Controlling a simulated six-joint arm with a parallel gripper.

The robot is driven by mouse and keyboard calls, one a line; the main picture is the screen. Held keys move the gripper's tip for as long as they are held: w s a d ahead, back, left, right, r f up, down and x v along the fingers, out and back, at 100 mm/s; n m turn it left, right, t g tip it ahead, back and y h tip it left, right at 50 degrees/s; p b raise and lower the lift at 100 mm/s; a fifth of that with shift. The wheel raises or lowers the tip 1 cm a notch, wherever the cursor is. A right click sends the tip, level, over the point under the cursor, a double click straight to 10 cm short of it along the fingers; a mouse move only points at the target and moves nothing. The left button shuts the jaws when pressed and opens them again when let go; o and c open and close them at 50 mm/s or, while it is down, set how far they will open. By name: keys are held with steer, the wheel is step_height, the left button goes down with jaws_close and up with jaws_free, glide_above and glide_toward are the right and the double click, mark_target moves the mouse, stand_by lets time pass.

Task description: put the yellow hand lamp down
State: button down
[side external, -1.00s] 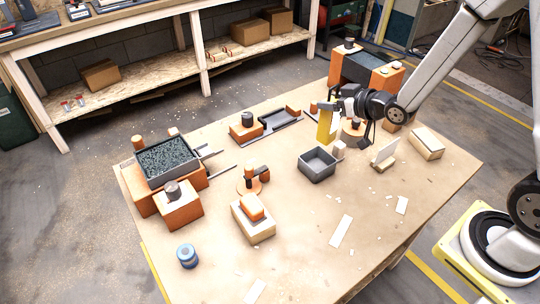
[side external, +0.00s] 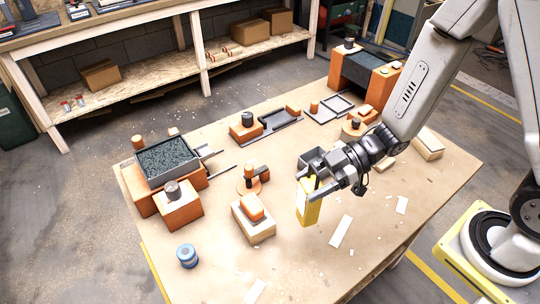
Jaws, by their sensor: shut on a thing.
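The yellow hand lamp (side external: 308,208) is held by my gripper (side external: 316,186) over the front middle of the table (side external: 290,262). The lamp hangs roughly upright, its yellow body below the fingers. My gripper is shut on its upper part, and the fingers hide some of it. I cannot tell whether the lamp's lower end touches the tabletop or hangs just above it.
A grey open box (side external: 311,158) stands behind my gripper, partly hidden. A block with an orange piece on top (side external: 254,222) stands left of the lamp. A white strip (side external: 341,231) lies to the right. A blue jar (side external: 187,256) is at front left. The front middle is mostly clear.

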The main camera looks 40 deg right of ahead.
steer(key=s+n+g, duration=0.1)
steer(key=s, duration=0.1)
steer(key=s+a+n+g, duration=0.2)
steer(key=s, duration=0.1)
steer(key=shift+s+f+g+y, duration=0.2)
steer(key=shift+s+g+y, duration=0.1)
steer(key=shift+g, duration=0.1)
steer(key=shift+w+f, duration=0.1)
steer(key=shift+f, duration=1.85)
steer(key=shift+f, duration=2.2)
jaws_free()
